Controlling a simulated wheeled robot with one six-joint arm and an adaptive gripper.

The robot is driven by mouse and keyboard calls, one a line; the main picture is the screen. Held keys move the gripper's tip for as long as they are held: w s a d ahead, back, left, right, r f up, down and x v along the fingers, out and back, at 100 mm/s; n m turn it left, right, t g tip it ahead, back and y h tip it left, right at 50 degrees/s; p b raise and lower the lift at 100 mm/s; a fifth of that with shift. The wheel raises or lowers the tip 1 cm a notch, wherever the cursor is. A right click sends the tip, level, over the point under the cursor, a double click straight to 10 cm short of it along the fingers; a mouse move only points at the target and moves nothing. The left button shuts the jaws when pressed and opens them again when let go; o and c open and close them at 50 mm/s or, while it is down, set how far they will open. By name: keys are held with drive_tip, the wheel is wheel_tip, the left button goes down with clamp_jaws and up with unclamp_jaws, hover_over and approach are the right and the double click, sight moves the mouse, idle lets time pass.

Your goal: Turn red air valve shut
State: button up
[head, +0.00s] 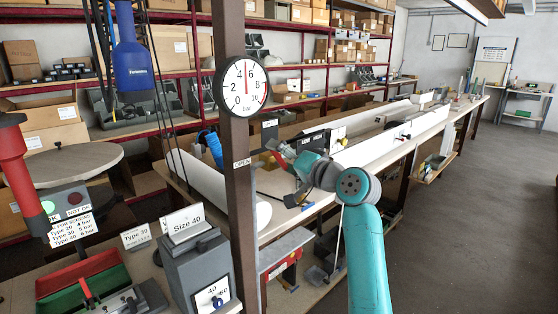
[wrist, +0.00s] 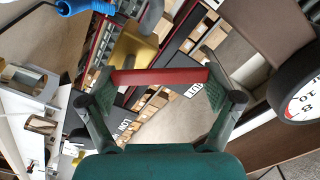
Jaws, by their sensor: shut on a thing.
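The red valve handle (wrist: 160,76) is a flat red bar across the middle of the wrist view. My gripper (wrist: 160,92) has one finger at each end of the bar and is shut on it. A yellow brass-like part (wrist: 135,48) shows beyond the bar. In the head view my gripper (head: 274,154) is just right of the dark post (head: 238,130), with a bit of red at its fingers. The fingers are small there and the handle's angle is unclear. A label on the post reads OPEN (head: 242,162). The round pressure gauge (head: 242,87) is above it, its needle pointing roughly upward.
A blue coiled hose (head: 213,146) is left of the post. A long bench (head: 310,208) with white profiles (head: 395,140) runs behind my arm. A grey Size 40 box (head: 195,262) stands front left. The floor at right (head: 480,220) is clear.

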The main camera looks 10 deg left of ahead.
drive_tip(key=m, duration=0.3)
drive_tip(key=shift+w+d+r+m, duration=0.1)
drive_tip(key=shift+w+d+m, duration=0.2)
drive_tip(key=shift+w+d, duration=0.1)
drive_tip(key=shift+w+d+m, duration=0.1)
drive_tip(key=shift+w+m, duration=0.1)
drive_tip(key=shift+m, duration=0.65)
drive_tip(key=shift+w+d+m, duration=0.1)
drive_tip(key=shift+w+m, duration=0.05)
drive_tip(key=shift+m, duration=0.7)
drive_tip(key=o, duration=1.4)
drive_tip(key=v, duration=1.2)
